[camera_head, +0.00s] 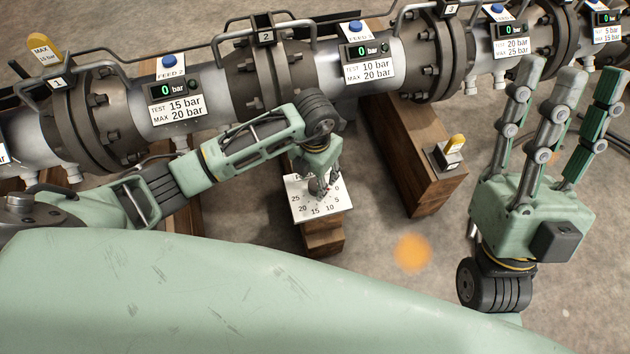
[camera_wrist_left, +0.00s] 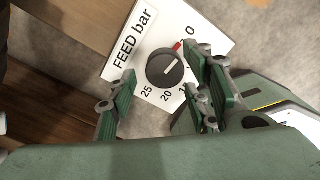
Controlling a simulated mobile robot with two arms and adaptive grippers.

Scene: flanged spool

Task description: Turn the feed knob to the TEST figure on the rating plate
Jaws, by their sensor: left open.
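The feed knob (camera_wrist_left: 165,68) is dark and round, on a white dial plate (camera_wrist_left: 208,42) marked FEED bar. A red mark lies at the knob's edge, on the side towards 0. My left gripper (camera_head: 322,188) is over the dial; in the left wrist view its open fingers stand on either side of the knob, and contact cannot be told. The head view mostly hides the knob. Rating plates on the pipe read TEST 15 bar, MAX 20 bar (camera_head: 177,108); TEST 10, MAX 20 (camera_head: 369,71); TEST 20, MAX 25 (camera_head: 517,47); TEST 5, MAX 15 (camera_head: 606,34). My right gripper (camera_head: 570,80) is open and empty.
The large flanged pipe (camera_head: 213,75) runs across the back, with displays reading 0 bar. Blue buttons (camera_head: 168,61) top the plates. A yellow lever (camera_head: 455,143) stands on a wooden beam (camera_head: 420,165). The dial sits on a wooden block (camera_head: 323,238).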

